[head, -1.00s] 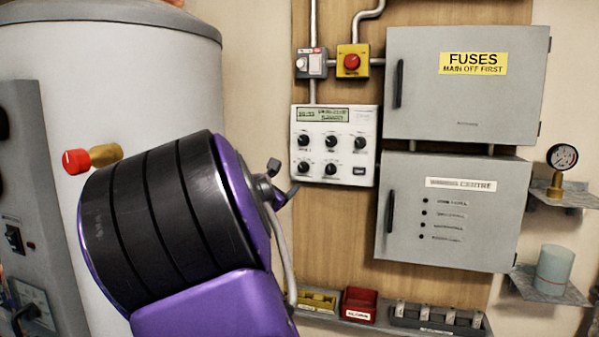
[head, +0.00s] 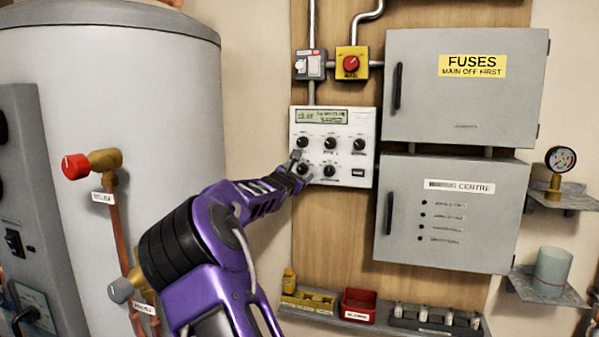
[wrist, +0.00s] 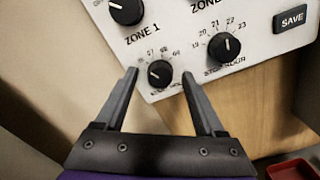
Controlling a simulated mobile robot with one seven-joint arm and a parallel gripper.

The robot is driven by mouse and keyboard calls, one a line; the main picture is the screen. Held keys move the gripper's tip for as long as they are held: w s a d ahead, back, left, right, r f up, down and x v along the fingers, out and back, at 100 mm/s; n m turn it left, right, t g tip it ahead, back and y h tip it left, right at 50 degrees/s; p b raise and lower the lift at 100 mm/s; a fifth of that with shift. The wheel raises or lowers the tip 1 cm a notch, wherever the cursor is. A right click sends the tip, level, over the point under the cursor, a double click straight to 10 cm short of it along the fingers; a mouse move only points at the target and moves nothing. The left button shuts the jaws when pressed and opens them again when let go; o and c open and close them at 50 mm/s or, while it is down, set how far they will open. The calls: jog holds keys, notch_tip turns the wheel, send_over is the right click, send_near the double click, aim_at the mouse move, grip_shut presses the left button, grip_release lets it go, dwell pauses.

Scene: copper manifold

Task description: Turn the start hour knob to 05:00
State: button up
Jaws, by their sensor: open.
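The controller (head: 367,118) is a white wall panel with a display at the top and black knobs below. The start hour knob (wrist: 160,73) is the lower-left one, small and black, with numbers around it; its label is too blurred to read fully and its exact setting is unclear. In the head view this knob (head: 302,169) lies at my gripper. My gripper (wrist: 159,76) is open, with one fingertip on each side of the knob. Contact cannot be told. The stop hour knob (wrist: 226,47) is just right of the right finger, with its dial near 21.
The ZONE 1 knob (wrist: 126,10) is above the left finger. The SAVE button (wrist: 291,19) is at the panel's right. Grey fuse (head: 425,130) and lower (head: 405,243) cabinets stand to the right. A red bin (head: 359,306) is below. Bare wood lies under the panel.

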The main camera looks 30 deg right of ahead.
grip_shut()
dwell(0.3)
jog(key=shift+n+p, duration=0.35)
jog(key=shift+n, duration=2.55)
grip_release()
jog(key=shift+s+a, duration=0.1)
